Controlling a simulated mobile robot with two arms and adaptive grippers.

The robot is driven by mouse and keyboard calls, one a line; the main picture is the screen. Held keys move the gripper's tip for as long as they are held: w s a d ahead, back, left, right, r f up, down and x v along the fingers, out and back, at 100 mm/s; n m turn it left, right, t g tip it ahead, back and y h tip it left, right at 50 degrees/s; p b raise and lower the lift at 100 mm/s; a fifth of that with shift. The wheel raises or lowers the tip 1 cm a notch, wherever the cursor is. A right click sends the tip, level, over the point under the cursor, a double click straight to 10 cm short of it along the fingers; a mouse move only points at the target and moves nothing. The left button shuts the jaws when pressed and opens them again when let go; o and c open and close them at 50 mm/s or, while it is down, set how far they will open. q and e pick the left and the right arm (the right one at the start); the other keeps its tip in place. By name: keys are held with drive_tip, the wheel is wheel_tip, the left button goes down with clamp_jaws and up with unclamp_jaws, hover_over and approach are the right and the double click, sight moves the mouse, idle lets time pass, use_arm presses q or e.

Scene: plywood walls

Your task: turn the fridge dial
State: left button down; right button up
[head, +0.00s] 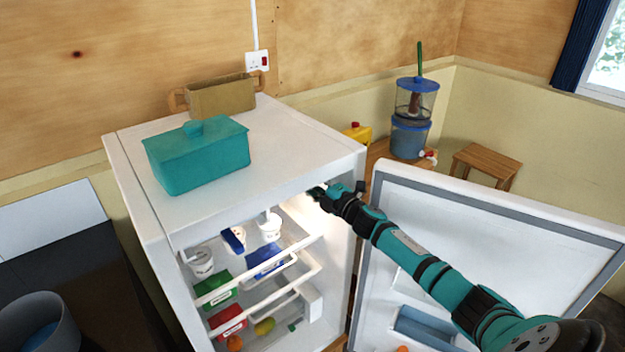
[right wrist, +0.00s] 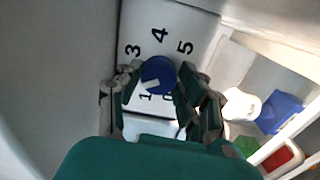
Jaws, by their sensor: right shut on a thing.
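The fridge (head: 290,110) is white and its door (head: 480,225) stands open to the right. In the head view my right gripper (head: 320,192) reaches in under the fridge's top at its upper right inner corner; the dial is hidden there. In the right wrist view the round blue dial (right wrist: 158,72) sits on a white panel with black numbers, with 3, 4 and 5 above it. Its white mark points down-left, near the 1. My right gripper's fingers (right wrist: 158,85) are shut on the dial, one at each side. My left gripper is not in view.
A teal lidded box (head: 197,160) and a tan basket (head: 222,98) stand on the fridge. A blue-lidded dispenser (head: 411,135) and a wooden stool (head: 487,160) are behind the door.

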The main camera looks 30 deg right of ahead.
drive_tip(key=shift+m, duration=0.7)
drive_tip(key=o, duration=1.1)
drive_tip(key=s+n+b, duration=0.7)
drive_tip(key=s+n, duration=1.1)
drive_tip(key=n, duration=0.2)
drive_tip(key=s+f+m+g+h, duration=0.1)
drive_tip(key=s+f+m+h, duration=0.1)
drive_tip(key=m, duration=0.5)
drive_tip(key=s+f+m+g+h, duration=0.2)
drive_tip(key=s+f+m+h, duration=0.1)
drive_tip(key=f+m, duration=0.3)
drive_tip(key=s+f+m+g+h, duration=0.2)
drive_tip(key=s+f+m+h, duration=0.1)
drive_tip(key=m, duration=0.6)
drive_tip(key=shift+s+f, duration=0.6)
drive_tip(key=shift+f, duration=0.3)
